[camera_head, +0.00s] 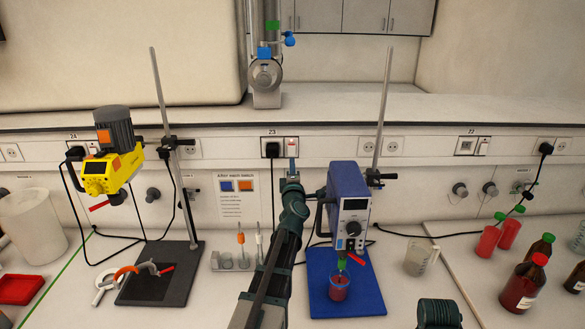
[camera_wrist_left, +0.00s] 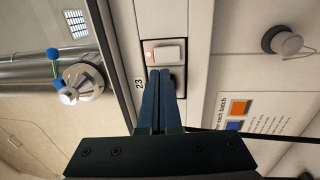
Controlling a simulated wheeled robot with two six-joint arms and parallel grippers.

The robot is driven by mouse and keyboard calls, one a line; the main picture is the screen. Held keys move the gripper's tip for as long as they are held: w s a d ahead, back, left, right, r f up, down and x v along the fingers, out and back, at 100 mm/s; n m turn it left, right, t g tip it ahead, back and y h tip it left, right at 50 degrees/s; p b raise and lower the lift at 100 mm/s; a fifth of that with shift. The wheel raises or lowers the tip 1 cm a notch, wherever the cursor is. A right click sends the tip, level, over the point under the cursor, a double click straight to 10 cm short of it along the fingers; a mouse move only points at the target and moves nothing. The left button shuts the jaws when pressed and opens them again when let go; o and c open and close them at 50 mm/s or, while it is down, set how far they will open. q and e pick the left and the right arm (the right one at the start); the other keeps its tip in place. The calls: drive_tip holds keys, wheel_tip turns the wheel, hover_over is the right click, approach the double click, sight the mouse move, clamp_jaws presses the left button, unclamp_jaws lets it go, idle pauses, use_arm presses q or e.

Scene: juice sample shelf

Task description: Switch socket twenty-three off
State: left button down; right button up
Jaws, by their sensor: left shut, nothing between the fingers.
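Socket 23 (camera_head: 280,157) is on the wall trunking in the middle of the head view. A black plug (camera_head: 272,149) sits in its left half. Its white rocker switch (camera_head: 291,143) is in the right half and shows a red light. In the left wrist view the switch (camera_wrist_left: 167,51) is lit red at one end, next to the label 23. My left gripper (camera_head: 291,166) is shut and empty, its dark fingertips (camera_wrist_left: 160,73) just short of the switch in the picture. I cannot tell whether they touch it. The fingers partly hide the plug.
A yellow stirrer (camera_head: 108,172) on a stand is at left. A blue stirrer (camera_head: 349,200) with a red-filled beaker (camera_head: 339,288) is close right of my left arm. Socket 22 (camera_head: 466,147) is farther right. A notice (camera_head: 238,200) hangs below the trunking. Bottles (camera_head: 523,285) stand at right.

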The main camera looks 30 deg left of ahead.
sight(291, 147)
use_arm(q)
drive_tip(key=x, duration=0.7)
drive_tip(key=shift+p, duration=0.4)
use_arm(e)
drive_tip(key=shift+r, duration=0.5)
use_arm(q)
drive_tip(key=shift+w+a+r, duration=0.1)
drive_tip(key=shift+w+r, duration=0.1)
use_arm(e)
drive_tip(key=shift+s+r, duration=0.1)
drive_tip(key=shift+r, duration=0.05)
